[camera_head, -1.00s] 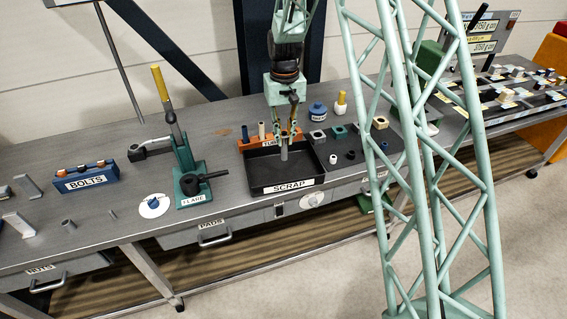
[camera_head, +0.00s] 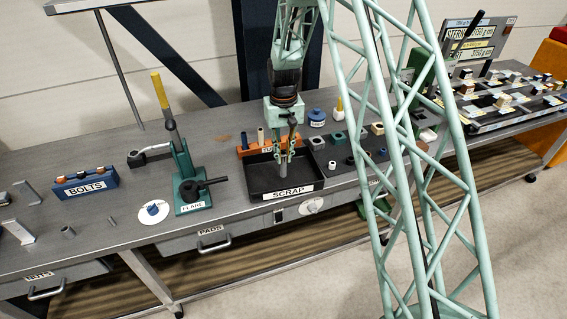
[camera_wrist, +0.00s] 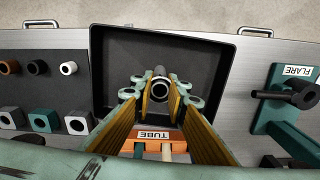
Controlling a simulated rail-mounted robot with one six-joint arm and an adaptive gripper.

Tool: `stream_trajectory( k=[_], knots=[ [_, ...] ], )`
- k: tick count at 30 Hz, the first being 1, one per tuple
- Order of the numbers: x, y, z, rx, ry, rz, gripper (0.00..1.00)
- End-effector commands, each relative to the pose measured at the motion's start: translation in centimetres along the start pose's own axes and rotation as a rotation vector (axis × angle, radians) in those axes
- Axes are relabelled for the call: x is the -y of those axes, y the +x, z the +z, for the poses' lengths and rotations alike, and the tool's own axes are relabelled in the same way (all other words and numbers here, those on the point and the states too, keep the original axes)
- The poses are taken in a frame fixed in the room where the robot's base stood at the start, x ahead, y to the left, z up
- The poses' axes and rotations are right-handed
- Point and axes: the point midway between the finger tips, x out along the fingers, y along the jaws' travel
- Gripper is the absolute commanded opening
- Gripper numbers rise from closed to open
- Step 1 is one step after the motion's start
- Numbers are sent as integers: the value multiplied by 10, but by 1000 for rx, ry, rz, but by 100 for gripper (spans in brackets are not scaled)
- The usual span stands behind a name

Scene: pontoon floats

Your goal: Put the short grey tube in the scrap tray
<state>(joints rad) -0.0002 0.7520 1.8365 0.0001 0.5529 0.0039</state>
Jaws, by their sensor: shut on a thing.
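The short grey tube (camera_wrist: 159,84) is held upright between the fingers of my gripper (camera_wrist: 158,90), seen end-on in the wrist view. In the head view my gripper (camera_head: 284,153) is shut on the tube (camera_head: 283,163) over the black scrap tray. The scrap tray (camera_head: 258,187) has a SCRAP label on its front wall; its dark floor also shows in the wrist view (camera_wrist: 200,55). The tube appears within the tray's outline, low near its floor; I cannot tell whether its lower end touches it.
An orange tube rack (camera_wrist: 152,142) labelled TUBE stands right behind the tray. The green FLARE tool (camera_head: 188,185) is to its left in the head view. Small blocks and rings (camera_head: 336,138) lie to its right. A blue BOLTS rack (camera_head: 85,184) is further left.

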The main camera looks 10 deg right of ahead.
Motion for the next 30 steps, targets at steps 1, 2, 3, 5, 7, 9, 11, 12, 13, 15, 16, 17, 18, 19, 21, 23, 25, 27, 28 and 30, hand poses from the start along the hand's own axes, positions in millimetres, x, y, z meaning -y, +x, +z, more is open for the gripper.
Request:
stream_trajectory(
  k=[1, 2, 3, 5, 7, 9, 11, 12, 13, 15, 16, 17, 18, 19, 21, 23, 25, 27, 28, 30],
  knots=[
    [0, 2, 0, 1, 0, 0, 5],
    [0, 4, 1, 2, 0, 0, 5],
    [0, 7, 1, 2, 0, 0, 5],
    [0, 11, 1, 2, 0, 0, 5],
    [0, 18, 1, 1, 0, 0, 5],
    [0, 24, 1, 2, 0, 0, 5],
    [0, 29, 1, 2, 0, 0, 5],
    [0, 31, 1, 1, 0, 0, 5],
    [0, 33, 0, 1, 0, 0, 5],
    [0, 35, 0, 0, 0, 0, 5],
    [0, 36, 0, 0, 0, 0, 5],
    [0, 36, 0, 0, 0, 0, 5],
    [0, 36, 0, 0, 0, 0, 5],
    [0, 36, 0, 0, 0, 0, 5],
    [0, 36, 0, 0, 0, 0, 5],
    [0, 36, 0, 0, 0, 0, 5],
    [0, 36, 0, 0, 0, 0, 5],
    [0, 38, 0, 0, 0, 0, 5],
    [0, 38, 0, 0, 0, 0, 5],
    [0, 40, 0, 0, 0, 0, 5]
  ],
)
